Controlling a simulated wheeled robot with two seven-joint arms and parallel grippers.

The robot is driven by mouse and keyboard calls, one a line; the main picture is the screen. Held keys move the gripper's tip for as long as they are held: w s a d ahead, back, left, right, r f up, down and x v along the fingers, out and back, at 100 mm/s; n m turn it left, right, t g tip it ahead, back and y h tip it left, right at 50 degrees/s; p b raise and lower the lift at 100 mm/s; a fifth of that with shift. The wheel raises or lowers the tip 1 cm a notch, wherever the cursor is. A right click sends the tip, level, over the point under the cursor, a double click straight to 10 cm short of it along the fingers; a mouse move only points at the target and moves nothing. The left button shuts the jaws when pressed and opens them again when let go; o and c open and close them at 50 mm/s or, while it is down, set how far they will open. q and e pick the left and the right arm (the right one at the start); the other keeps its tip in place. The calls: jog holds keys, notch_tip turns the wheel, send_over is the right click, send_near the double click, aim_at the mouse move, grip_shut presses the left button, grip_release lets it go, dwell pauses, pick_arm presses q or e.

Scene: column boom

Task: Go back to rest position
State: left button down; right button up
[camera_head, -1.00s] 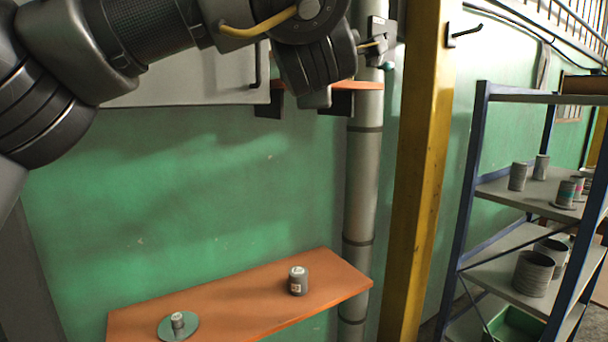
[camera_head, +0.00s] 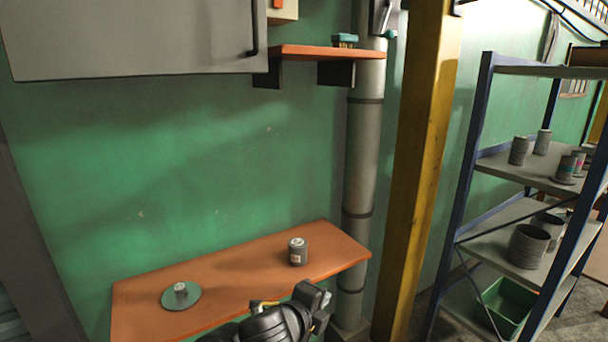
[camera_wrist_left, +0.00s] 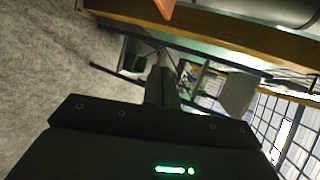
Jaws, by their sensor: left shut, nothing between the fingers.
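My left gripper (camera_head: 318,316) is at the bottom middle of the head view, low in front of the orange lower shelf's near edge. In the left wrist view its fingers (camera_wrist_left: 162,84) are together with nothing between them. Its dark body fills the bottom of that view, and blurred floor and racking show beyond. My right gripper is in neither view.
The orange lower shelf (camera_head: 225,277) carries a grey can (camera_head: 298,252) and a small can (camera_head: 180,289) on a green disc (camera_head: 192,301). A small orange shelf (camera_head: 310,51) is above. A yellow column (camera_head: 412,180) and a blue-framed rack (camera_head: 468,170) stand right.

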pick_arm(q)
jog(key=s+a+f+n+g+y, duration=0.2)
jog(key=s+a+f+n, duration=0.45)
jog(key=a+f, duration=0.2)
jog(key=s+a+f+n+g+y, duration=0.1)
jog(key=s+a+f+n+y, duration=0.1)
jog(key=s+a+f+n, duration=0.6)
jog(key=s+a+f+n+g+y, duration=0.1)
jog(key=s+a+f+n+g, duration=0.1)
jog(key=s+a+f+n, duration=0.5)
jog(key=s+a+f+n+g+y, duration=0.2)
jog(key=s+a+g, duration=0.15)
jog(key=s, duration=0.65)
jog(key=s+a+f, duration=0.1)
jog(key=s+f, duration=0.2)
jog(key=f, duration=2.5)
jog(key=s+a+f+g, duration=0.1)
jog(key=s+a+f, duration=0.2)
jog(key=s+f, duration=1)
jog(key=s, duration=0.2)
jog(key=shift+s+f+g, duration=0.25)
jog(key=shift+s+g, duration=0.05)
jog(key=shift+g, duration=0.05)
jog(key=shift+m, duration=0.25)
